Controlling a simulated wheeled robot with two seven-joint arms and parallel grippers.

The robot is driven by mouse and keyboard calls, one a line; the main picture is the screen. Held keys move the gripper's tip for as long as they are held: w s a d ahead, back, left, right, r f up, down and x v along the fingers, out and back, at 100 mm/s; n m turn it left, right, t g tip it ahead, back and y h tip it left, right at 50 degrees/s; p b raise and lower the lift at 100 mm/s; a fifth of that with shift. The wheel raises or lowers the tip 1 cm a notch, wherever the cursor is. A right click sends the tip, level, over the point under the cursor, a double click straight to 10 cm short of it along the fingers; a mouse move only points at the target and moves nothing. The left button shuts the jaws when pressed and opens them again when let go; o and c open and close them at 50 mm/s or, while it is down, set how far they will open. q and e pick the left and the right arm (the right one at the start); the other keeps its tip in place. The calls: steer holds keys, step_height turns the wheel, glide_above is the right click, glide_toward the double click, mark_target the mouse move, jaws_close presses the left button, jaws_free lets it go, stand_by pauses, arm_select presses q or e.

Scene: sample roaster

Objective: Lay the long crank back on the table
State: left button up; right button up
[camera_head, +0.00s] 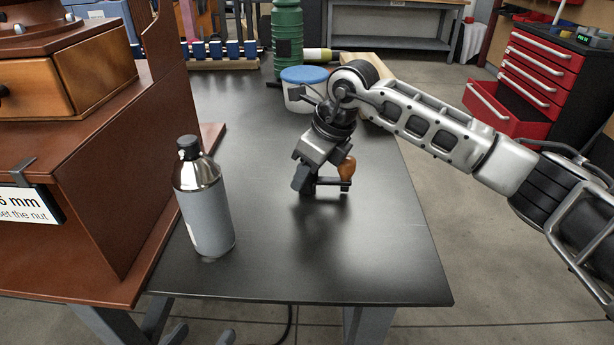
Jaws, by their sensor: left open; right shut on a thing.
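My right gripper (306,182) comes in from the right and points down, low over the black table (300,262). It is shut on the long crank (333,185), a dark bar with an orange-brown wooden knob (347,169) standing up at its right end. The crank's bar lies roughly level, just above or on the table top; I cannot tell whether it touches. The left end of the bar is hidden by the gripper's fingers. My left gripper is not in view.
A white tub with a blue lid (304,76) and a green container (287,35) stand behind the gripper. The front and right of the table are clear.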

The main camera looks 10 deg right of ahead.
steer(key=shift+f, duration=0.15)
steer(key=shift+f, duration=0.1)
steer(key=shift+f, duration=0.15)
steer(key=o, duration=1.2)
steer(key=shift+o, duration=0.2)
